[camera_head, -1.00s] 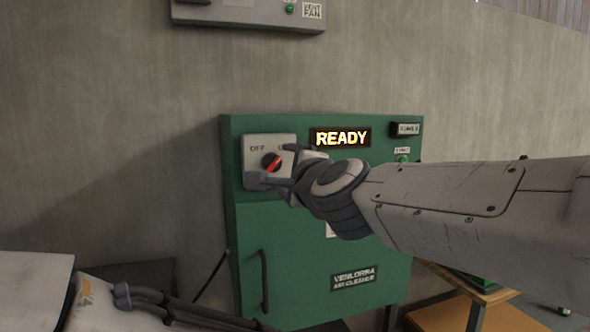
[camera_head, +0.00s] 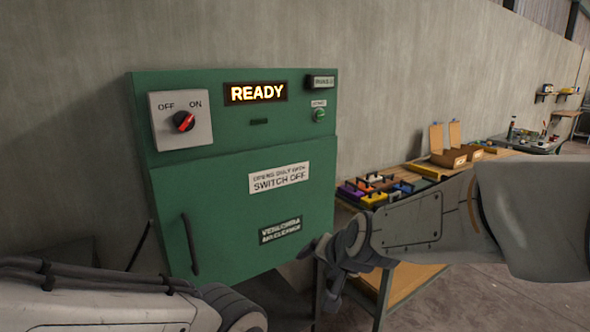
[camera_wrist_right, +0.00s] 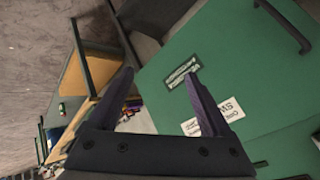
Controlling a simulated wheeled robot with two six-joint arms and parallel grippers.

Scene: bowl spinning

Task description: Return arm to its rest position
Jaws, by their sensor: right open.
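My right gripper (camera_head: 324,272) is open in the head view, in front of the lower right corner of a green cabinet (camera_head: 230,170). Nothing shows between its fingers in the right wrist view (camera_wrist_right: 158,78), where the green cabinet door (camera_wrist_right: 225,60) lies beyond them. My right arm comes in from the right. The rotary switch (camera_head: 183,121) has a red pointer turned toward ON. The display (camera_head: 255,92) reads READY. My left arm crosses the lower left of the head view; its gripper does not show.
The cabinet door has a vertical handle (camera_head: 190,244) and a SWITCH OFF label (camera_head: 278,178). A wooden workbench (camera_head: 404,172) with colored boxes and open cartons stands behind my right arm. The grey wall (camera_head: 400,60) runs behind everything.

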